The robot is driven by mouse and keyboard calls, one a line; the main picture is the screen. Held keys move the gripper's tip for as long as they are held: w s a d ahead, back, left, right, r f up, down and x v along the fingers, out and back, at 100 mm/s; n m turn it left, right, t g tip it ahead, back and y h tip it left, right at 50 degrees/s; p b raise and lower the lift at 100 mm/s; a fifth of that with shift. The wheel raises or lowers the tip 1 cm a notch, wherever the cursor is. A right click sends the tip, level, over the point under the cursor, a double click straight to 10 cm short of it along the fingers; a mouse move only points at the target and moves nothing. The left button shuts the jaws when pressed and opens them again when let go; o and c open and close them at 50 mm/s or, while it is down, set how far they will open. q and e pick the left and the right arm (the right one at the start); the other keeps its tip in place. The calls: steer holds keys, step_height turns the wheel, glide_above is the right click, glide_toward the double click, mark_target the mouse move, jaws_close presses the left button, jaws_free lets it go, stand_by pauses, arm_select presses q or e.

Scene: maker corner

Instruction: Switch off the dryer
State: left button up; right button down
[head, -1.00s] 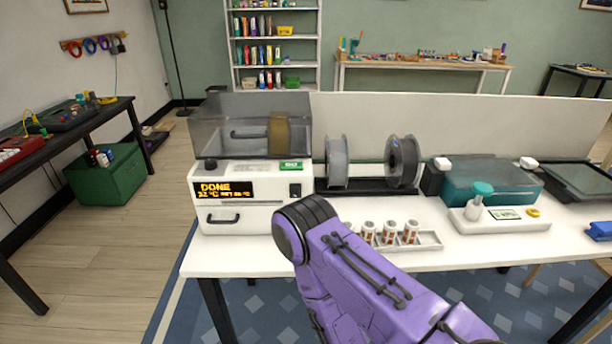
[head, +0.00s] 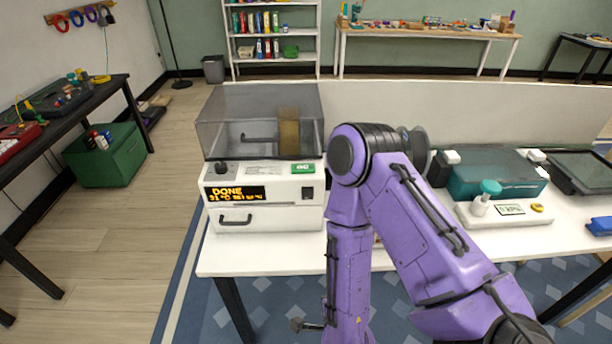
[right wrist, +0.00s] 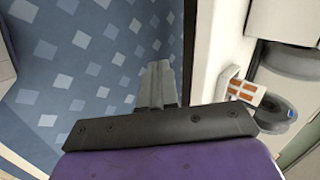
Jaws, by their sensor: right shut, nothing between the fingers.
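The dryer (head: 265,218) is a white box with a clear smoky lid, on the left end of the white table. Its display (head: 237,193) reads DONE in orange. A black rocker switch (head: 308,193) sits right of the display; its position is too small to tell. A black knob (head: 221,168) and a green label (head: 303,168) are on the top ledge. My right gripper (right wrist: 158,84) is shut and empty in the right wrist view, over the blue rug beside the table edge. In the head view my purple right arm hangs in front of the table. My left gripper is out of view.
A small tray of orange-and-white items (right wrist: 244,91) shows in the right wrist view. Floor left of the table is clear.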

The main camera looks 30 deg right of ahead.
mark_target(306, 193)
arm_select(q)
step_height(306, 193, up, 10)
steer(key=p, duration=0.6)
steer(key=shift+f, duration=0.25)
arm_select(e)
steer(key=w+r+m+t+h, duration=0.1)
steer(key=w+r+m, duration=0.2)
steer(key=r+m, duration=0.6)
steer(key=w+a+r+m+t+h, duration=0.1)
steer(key=w+r+m, duration=0.3)
steer(key=r+m, duration=0.6)
step_height(306, 193, up, 4)
steer(key=shift+w+f+m+t+h, duration=0.2)
steer(key=shift+f+m+t+h, duration=0.15)
steer(key=shift+t, duration=0.25)
steer(key=shift+a+r, duration=0.1)
